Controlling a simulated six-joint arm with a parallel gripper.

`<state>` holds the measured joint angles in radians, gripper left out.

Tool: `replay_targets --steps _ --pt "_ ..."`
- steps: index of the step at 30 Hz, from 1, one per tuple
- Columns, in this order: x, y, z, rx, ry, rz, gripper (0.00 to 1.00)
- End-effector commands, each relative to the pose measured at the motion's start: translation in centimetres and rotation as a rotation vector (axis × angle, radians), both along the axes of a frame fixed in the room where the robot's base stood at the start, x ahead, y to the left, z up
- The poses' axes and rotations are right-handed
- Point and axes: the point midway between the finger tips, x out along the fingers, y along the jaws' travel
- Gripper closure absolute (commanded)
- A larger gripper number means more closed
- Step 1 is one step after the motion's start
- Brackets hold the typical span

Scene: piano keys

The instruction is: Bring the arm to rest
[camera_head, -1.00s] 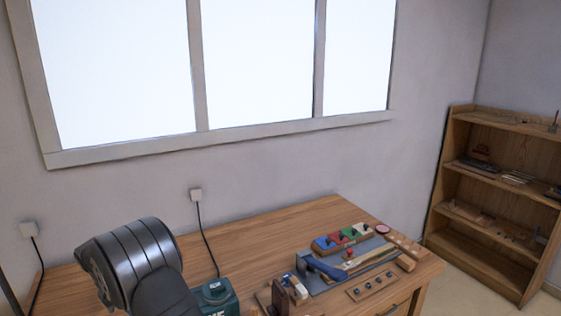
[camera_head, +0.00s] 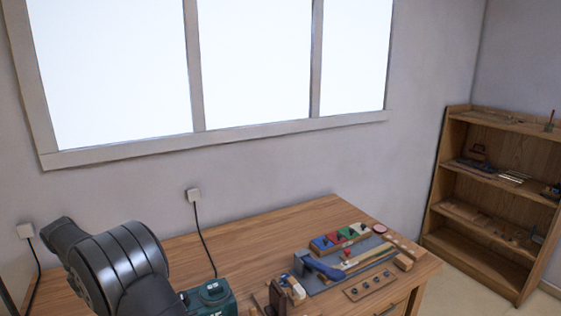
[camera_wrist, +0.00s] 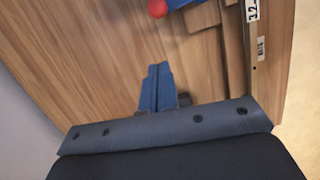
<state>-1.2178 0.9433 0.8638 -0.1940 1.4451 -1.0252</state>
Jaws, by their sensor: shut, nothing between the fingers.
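My gripper (camera_wrist: 157,68) shows in the wrist view as two blue fingers pressed together, with nothing between them. It is over the bare wood of the workbench (camera_wrist: 90,60). In the head view my black arm is at the lower left, over the left part of the workbench (camera_head: 240,247); the gripper itself is out of that view. A red ball-like knob (camera_wrist: 157,8) and a blue part lie beyond the fingertips at the top of the wrist view, apart from them.
In the head view, a green power tool or box (camera_head: 208,297) stands near the arm. A grey tray with a blue-handled tool (camera_head: 325,268), colored blocks (camera_head: 340,238) and a wooden strip with several knobs (camera_head: 371,286) lie to the right. A wooden shelf (camera_head: 490,205) stands at the far right.

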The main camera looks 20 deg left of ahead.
Motion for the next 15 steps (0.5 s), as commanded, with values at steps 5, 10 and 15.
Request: replay_targets --steps 5,10,15 --pt "-0.5 0.7 3.7 0.003 -0.001 0.001 1.00" --pt "-0.2 0.1 1.5 -0.005 0.002 -0.001 1.00" --pt "0.2 -0.4 -1.8 -0.003 0.002 0.000 1.00"
